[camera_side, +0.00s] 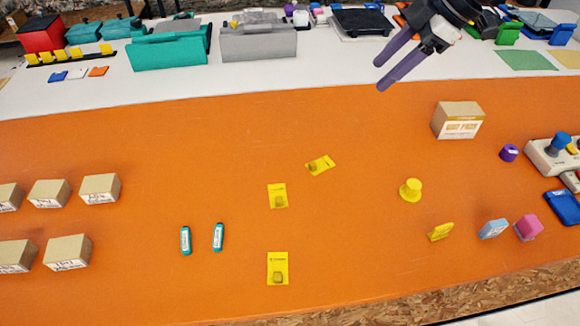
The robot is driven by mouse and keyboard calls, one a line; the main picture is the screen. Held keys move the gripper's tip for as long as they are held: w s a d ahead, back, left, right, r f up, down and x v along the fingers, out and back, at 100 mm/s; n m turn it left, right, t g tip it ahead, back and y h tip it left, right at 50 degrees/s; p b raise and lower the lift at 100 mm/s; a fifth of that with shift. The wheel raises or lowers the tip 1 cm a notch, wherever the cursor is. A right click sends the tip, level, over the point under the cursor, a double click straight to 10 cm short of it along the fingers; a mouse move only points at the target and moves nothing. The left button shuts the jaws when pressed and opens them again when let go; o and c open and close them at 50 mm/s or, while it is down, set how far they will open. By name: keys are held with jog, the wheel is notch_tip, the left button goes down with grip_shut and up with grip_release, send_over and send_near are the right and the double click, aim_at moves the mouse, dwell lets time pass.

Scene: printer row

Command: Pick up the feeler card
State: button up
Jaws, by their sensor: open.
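Cardboard boxes (100,189) stand at the left, and another box (458,120) at the right. Two teal sticks (218,237) lie left of the cards. A yellow knob (411,190) and small coloured blocks (528,228) stand right. Bins (170,49) line the back. The table around the cards is clear.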

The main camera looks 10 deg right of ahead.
jog(key=w+a+f+n+g, duration=0.1)
jog(key=a+f+g, duration=0.1)
jog(key=a+f, duration=0.9)
jog(key=n+g, duration=0.1)
send_near(280, 199)
jog(key=shift+w+a+f+h, duration=0.15)
jog(key=shift+a+f, duration=0.2)
jog(key=shift+f, duration=0.25)
jog(key=shift+a+f+h, duration=0.15)
jog(key=shift+a+f, duration=0.2)
jog(key=shift+f, duration=0.3)
jog(key=shift+x, duration=2.95)
jog(key=shift+a, duration=0.15)
grip_shut()
